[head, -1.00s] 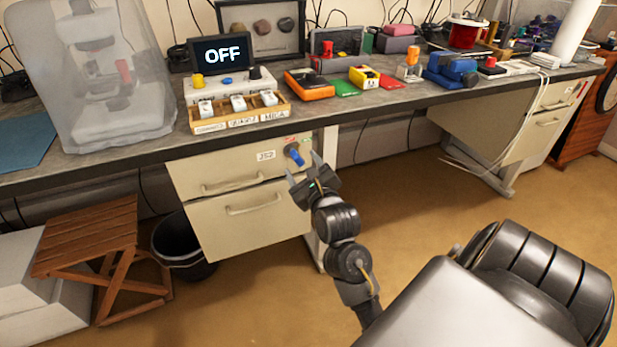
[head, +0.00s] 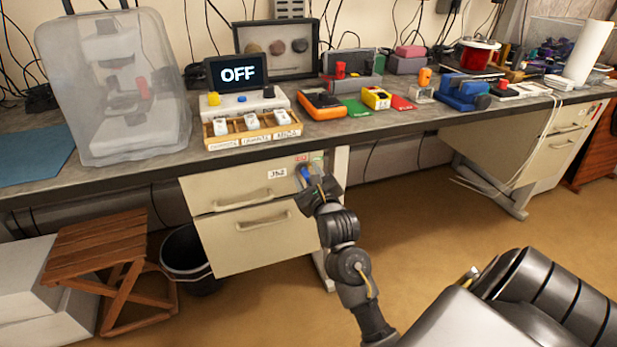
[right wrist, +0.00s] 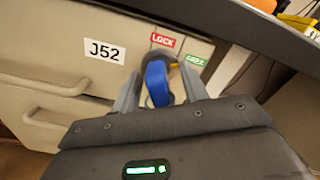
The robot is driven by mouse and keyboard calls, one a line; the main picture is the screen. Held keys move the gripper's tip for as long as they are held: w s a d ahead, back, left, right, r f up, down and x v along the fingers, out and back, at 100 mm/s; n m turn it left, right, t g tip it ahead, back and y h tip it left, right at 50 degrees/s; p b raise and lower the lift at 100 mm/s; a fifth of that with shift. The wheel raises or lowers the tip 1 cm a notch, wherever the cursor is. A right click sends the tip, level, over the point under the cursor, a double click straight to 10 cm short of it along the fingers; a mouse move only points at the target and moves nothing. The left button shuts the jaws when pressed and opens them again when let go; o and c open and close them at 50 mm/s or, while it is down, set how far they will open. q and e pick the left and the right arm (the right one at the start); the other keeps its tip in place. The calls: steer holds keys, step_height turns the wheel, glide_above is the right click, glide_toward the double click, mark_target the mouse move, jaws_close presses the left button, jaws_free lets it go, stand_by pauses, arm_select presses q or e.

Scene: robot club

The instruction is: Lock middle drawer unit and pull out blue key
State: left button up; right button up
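The middle drawer unit (head: 205,190) is a cream two-drawer block under the bench, labelled J52 (right wrist: 104,51); both drawers look shut. The blue key (head: 306,174) sits in the lock at its upper right corner. In the right wrist view the blue key (right wrist: 157,84) has its bow between my right gripper's (right wrist: 160,76) fingers, with a gap visible on each side, so the gripper looks open around it. A red LOCK label (right wrist: 162,40) and a green label (right wrist: 196,60) sit above and right of the lock. My left gripper is not in view.
The dark bench top (head: 370,125) overhangs the lock closely. A bench leg (head: 341,165) stands just right of the drawers. A wooden stool (head: 98,245) and black bin (head: 186,258) are at left. Floor to the right is clear.

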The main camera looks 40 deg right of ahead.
jaws_close()
steer(key=shift+r+n+p, duration=0.1)
steer(key=shift+n+p, duration=0.2)
steer(key=shift+p, duration=0.05)
steer(key=shift+n+p, duration=0.95)
steer(key=shift+n, duration=0.35)
steer(key=shift+n+p, duration=0.95)
steer(key=shift+n, duration=0.25)
steer(key=shift+n+p, duration=0.35)
steer(key=shift+n, duration=0.25)
